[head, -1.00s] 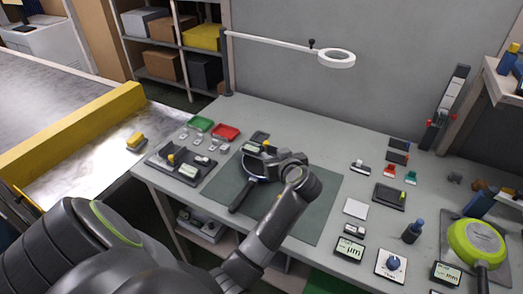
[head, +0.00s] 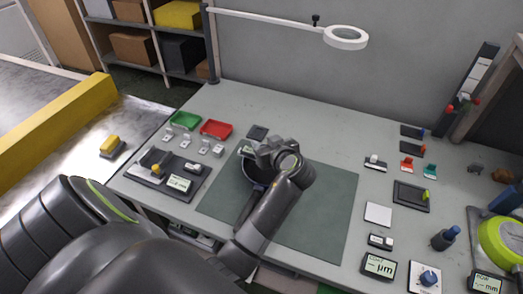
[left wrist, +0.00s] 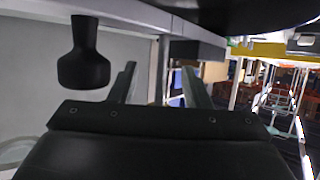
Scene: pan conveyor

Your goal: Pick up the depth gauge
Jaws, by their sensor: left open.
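My left gripper (head: 268,150) is open over the green mat. My right gripper is not in view.
A dark tray (head: 200,184) with a yellow-topped piece and display stands left of the mat (head: 325,215). Green (head: 184,120) and red (head: 216,129) trays lie behind. Gauges and blocks crowd the right side. A ring lamp (head: 346,38) hangs over the back. The mat's right half is clear.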

